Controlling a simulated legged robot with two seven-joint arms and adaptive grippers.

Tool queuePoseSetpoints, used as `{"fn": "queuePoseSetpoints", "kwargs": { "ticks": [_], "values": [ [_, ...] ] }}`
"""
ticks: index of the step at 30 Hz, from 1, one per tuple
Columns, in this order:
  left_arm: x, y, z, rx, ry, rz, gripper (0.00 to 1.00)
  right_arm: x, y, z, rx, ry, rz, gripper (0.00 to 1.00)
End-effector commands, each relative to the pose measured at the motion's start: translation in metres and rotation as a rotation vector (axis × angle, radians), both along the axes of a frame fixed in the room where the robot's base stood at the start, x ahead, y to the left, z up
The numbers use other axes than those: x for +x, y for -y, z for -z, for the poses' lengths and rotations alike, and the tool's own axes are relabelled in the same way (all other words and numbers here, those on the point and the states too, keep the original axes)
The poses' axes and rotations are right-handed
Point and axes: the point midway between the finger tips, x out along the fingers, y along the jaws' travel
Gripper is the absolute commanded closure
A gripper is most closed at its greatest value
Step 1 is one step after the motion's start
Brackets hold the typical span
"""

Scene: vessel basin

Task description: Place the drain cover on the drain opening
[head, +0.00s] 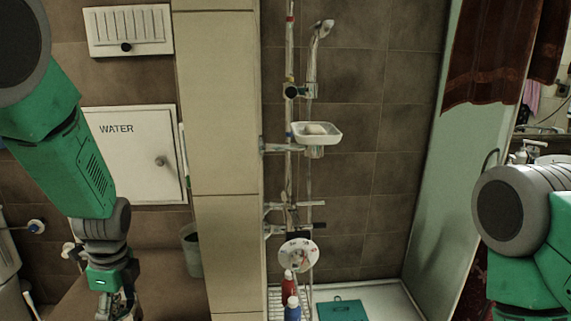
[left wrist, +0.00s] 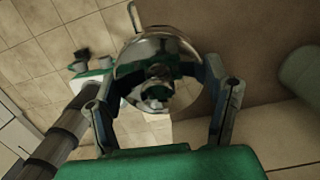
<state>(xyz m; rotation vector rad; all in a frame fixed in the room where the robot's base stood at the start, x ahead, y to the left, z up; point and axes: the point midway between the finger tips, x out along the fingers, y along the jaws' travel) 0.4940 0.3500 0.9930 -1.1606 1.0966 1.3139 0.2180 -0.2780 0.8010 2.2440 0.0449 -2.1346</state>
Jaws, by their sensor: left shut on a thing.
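My left gripper (left wrist: 162,82) is shut on a shiny round metal piece, which looks like the drain cover (left wrist: 146,70). The piece sits between the two fingers, with a thin metal bar sticking up from its top edge. In the head view my left gripper (head: 110,290) hangs low at the left, in front of the brown wall, and its fingertips are cut off or hard to make out. The drain opening cannot be made out in either view. My right arm shows at the right edge of the head view, but its gripper is out of frame.
A white shower tray (head: 385,298) with a teal mat (head: 342,311) lies at bottom centre. A red bottle (head: 288,287) and a blue bottle (head: 293,309) stand at its left. A tiled pillar (head: 222,150) separates it from my left arm. A glass panel (head: 440,180) stands at its right.

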Motion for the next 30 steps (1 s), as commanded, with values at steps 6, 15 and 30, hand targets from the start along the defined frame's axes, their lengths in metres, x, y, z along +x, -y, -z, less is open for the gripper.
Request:
{"fn": "queuePoseSetpoints", "kwargs": {
  "ticks": [6,15,30],
  "values": [
    [-0.017,0.028,0.006,0.002,-0.003,-0.285,0.65,-0.001,0.000,0.000,0.000,-0.002,0.000,0.30],
    [-0.053,0.076,0.015,0.004,-0.003,-0.871,0.65,-0.001,0.000,0.000,0.000,-0.002,0.000,0.30],
    [-0.098,0.118,0.045,0.006,-0.003,-1.513,0.65,0.000,0.000,0.023,0.000,0.000,0.000,0.30]
  ]
}}
